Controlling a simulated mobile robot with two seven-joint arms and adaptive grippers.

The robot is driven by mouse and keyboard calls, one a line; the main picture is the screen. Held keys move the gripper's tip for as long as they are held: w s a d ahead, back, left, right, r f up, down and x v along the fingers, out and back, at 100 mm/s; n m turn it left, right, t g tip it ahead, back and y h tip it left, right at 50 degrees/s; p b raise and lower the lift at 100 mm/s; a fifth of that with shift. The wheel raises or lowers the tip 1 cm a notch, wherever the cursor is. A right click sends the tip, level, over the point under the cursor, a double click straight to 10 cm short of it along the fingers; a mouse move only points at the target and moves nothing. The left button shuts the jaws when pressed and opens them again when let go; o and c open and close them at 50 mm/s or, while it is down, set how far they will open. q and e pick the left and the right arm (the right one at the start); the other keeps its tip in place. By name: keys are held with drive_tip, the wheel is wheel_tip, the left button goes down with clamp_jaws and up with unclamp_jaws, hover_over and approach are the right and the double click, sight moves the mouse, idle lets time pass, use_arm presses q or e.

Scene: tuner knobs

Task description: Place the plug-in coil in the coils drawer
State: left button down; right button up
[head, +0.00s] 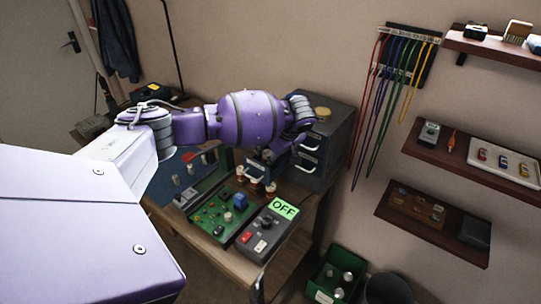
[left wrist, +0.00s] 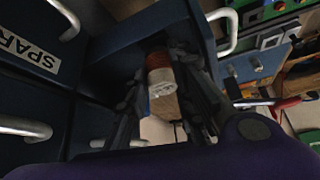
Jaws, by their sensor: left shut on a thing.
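The plug-in coil (left wrist: 160,76), a small cylinder with a brown band and a pale end, sits between the fingers of my left gripper (left wrist: 158,84) in the left wrist view. The gripper is shut on it. An open dark blue drawer (left wrist: 200,40) with a pale handle surrounds or lies just behind the coil; I cannot tell if the coil touches it. In the head view my left gripper (head: 267,157) is at the front of the dark drawer cabinet (head: 332,140), largely hidden by my wrist, and the held coil cannot be made out. My right gripper is not in view.
Several other coils (head: 271,188) stand on the bench before the cabinet. A green circuit board (head: 210,218) and a grey box marked OFF (head: 262,238) lie nearer. Another drawer front (left wrist: 35,60) bears a label starting "SPAR". A green bin (head: 322,282) is on the floor.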

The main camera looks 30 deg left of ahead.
use_arm(q)
drive_tip(key=shift+f, duration=0.45)
drive_tip(key=shift+r, duration=0.1)
drive_tip(key=c, duration=1.8)
unclamp_jaws()
drive_tip(key=shift+o, duration=0.2)
drive_tip(key=p+v, duration=0.1)
drive_tip(key=v, duration=1.1)
